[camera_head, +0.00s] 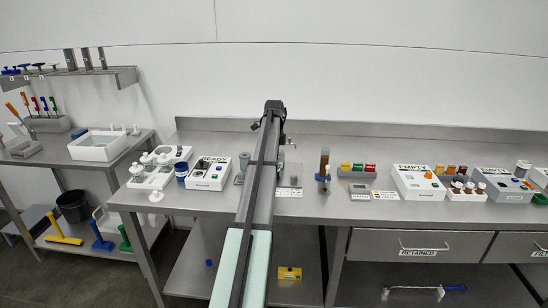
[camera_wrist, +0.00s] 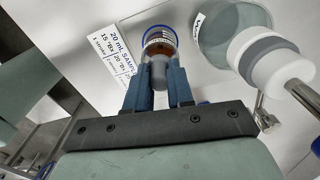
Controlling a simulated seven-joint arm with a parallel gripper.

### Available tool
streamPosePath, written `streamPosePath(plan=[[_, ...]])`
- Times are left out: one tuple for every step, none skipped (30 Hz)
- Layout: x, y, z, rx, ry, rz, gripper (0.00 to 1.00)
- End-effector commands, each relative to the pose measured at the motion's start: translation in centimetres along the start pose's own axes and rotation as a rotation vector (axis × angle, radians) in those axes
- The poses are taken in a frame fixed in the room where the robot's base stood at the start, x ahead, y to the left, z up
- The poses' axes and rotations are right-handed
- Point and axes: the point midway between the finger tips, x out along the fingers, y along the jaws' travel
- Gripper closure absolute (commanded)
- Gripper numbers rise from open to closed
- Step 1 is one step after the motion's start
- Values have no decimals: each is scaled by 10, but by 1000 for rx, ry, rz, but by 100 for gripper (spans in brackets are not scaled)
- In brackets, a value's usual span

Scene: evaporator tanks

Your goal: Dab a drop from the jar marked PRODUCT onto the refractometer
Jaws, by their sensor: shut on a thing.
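My gripper (camera_wrist: 160,90) is shut on a small grey rounded piece (camera_wrist: 158,73), its two blue fingers on either side. Just beyond it is a round blue-rimmed vessel (camera_wrist: 160,33) with amber-brown contents; I cannot tell whether the held piece touches it. In the head view my gripper is hidden behind my own arm. The jar marked PRODUCT cannot be picked out, as small labels are unreadable. A low grey device (camera_head: 357,188), possibly the refractometer, sits on the bench right of centre.
A card reading 20 mL SAMPLE (camera_wrist: 110,55) lies beside the vessel. A clear dish (camera_wrist: 222,28) and a white-grey cylinder (camera_wrist: 272,62) are to its right. A tall amber cylinder (camera_head: 324,160), a READY box (camera_head: 207,175) and an EMPTY box (camera_head: 416,184) stand on the bench.

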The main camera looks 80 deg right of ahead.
Motion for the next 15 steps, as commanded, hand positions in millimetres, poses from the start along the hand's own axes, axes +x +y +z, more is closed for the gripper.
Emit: streamPosePath(plan=[[0,0,0,0,0,0,100],[0,0,0,0,0,0,100],[0,0,0,0,0,0,100],[0,0,0,0,0,0,100],[0,0,0,0,0,0,100],[0,0,0,0,0,0,100],[0,0,0,0,0,0,100],[0,0,0,0,0,0,100],[-1,0,0,0,0,0,100],[-2,0,0,0,0,0,100],[-2,0,0,0,0,0,100],[-4,0,0,0,0,-1,100],[-5,0,0,0,0,-1,100],[-7,0,0,0,0,-1,100],[-10,0,0,0,0,-1,100]])
